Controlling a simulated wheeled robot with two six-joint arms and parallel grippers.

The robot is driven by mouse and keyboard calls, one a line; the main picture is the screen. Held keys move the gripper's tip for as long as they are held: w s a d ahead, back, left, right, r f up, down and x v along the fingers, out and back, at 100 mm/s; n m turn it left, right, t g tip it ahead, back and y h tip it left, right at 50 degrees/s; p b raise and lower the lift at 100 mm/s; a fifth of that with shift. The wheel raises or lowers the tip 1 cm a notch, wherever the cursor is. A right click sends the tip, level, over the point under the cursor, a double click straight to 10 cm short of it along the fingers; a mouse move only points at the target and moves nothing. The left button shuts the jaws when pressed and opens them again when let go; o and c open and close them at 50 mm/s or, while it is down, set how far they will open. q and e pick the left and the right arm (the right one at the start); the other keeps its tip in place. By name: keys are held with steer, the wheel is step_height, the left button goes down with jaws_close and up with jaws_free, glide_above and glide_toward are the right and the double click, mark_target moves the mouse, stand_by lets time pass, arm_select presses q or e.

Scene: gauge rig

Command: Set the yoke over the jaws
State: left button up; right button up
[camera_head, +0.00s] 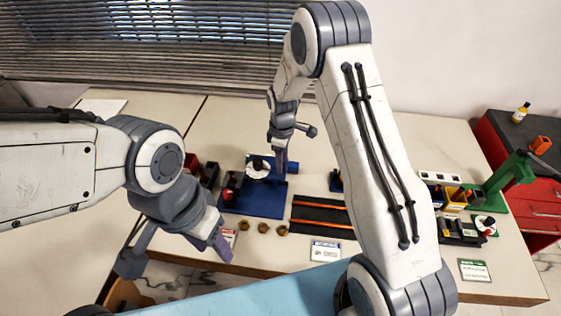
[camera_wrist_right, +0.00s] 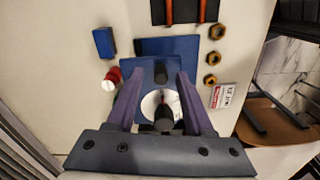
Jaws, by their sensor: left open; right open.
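My right gripper (camera_head: 281,166) is open over this fixture. The white disc (camera_wrist_right: 152,106) and a black post (camera_wrist_right: 163,119) lie between the fingers in that view. I cannot tell whether the fingers touch anything, nor which parts are the yoke and the jaws. My left gripper (camera_head: 219,248) is open and empty near the table's front edge.
Several brass nuts (camera_head: 263,228) lie in front of the fixture. A black tray with orange strips (camera_head: 322,223) is to its right. A green stand (camera_head: 508,176) and yellow parts (camera_head: 455,198) are at far right. My right forearm hides part of the table.

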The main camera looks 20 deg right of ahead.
steer(key=shift+f, duration=0.85)
jaws_close()
steer(key=shift+w+r, duration=0.1)
stand_by(0.7)
